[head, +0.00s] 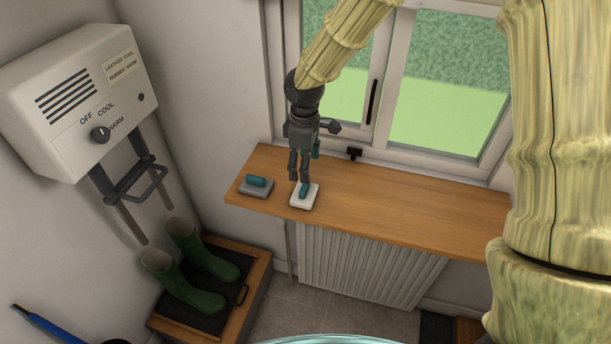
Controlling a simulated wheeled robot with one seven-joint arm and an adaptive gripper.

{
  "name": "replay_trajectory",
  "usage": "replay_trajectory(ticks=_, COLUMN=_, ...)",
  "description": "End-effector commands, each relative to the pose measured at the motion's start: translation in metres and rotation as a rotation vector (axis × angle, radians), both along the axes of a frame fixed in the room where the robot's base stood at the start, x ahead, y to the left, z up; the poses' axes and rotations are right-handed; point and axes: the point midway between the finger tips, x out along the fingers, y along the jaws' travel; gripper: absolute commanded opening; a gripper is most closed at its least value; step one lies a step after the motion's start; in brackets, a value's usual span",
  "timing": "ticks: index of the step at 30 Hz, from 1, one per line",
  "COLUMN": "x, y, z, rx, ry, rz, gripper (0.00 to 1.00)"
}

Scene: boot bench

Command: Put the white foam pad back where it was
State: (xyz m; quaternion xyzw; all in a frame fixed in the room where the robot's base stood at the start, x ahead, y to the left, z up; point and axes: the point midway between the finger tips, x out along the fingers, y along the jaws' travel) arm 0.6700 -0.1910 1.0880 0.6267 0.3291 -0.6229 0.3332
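The white foam pad (296,202) with a teal grip on top lies on the wooden sill shelf (400,205), near its front edge. My gripper (299,179) points down just above and behind the pad's teal grip. Its two fingers show a narrow gap between them, with nothing visible in it. The right fingertip overlaps the top of the teal grip in the picture; whether they touch cannot be told.
A grey pad (259,192) with a teal grip lies left of the white one. A wall-mounted heater box (80,95) has a dial near WARM. Green boots (185,278) stand on a dark mat below. A small black item (354,153) is by the window. The shelf's right side is clear.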

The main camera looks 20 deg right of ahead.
Motion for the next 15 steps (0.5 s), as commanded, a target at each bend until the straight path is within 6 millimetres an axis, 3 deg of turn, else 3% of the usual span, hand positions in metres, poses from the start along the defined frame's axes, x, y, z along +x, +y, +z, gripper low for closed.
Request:
replay_trajectory(ticks=6, x=0.000, y=0.000, z=0.022, rx=0.000, ry=-0.001, rz=0.001, gripper=0.74)
replay_trajectory(ticks=15, x=0.000, y=0.000, z=0.033, rx=0.000, ry=0.000, rz=0.001, gripper=0.74)
